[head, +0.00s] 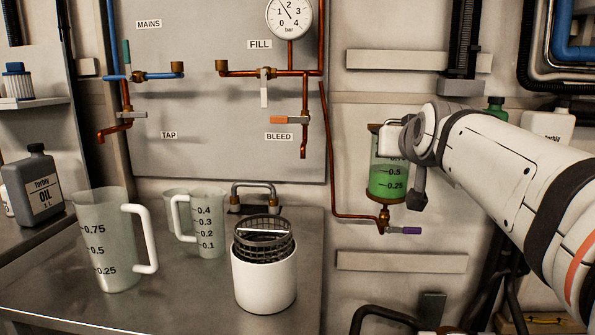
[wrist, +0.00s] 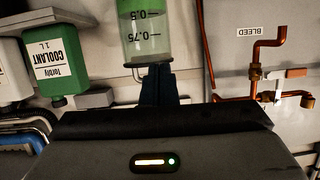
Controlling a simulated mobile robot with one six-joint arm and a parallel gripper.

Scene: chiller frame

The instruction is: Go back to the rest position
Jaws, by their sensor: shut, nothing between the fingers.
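My gripper (wrist: 154,82) shows in the wrist view as dark fingers close together, with nothing between them. They point toward a clear graduated cylinder (wrist: 143,30), which appears upside down there. In the head view my arm comes in from the right and its end is in front of the top of this cylinder (head: 388,180), which holds green liquid. My arm end hides part of the cylinder's top. I cannot tell whether the fingers touch it.
A purple-handled valve (head: 404,231) sits below the cylinder. Two jugs, a large one (head: 112,240) and a smaller one (head: 207,222), stand on the bench beside a white pot with a mesh basket (head: 263,268). A green coolant bottle (wrist: 58,62) is near my gripper. Copper pipes (head: 325,150) run along the wall.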

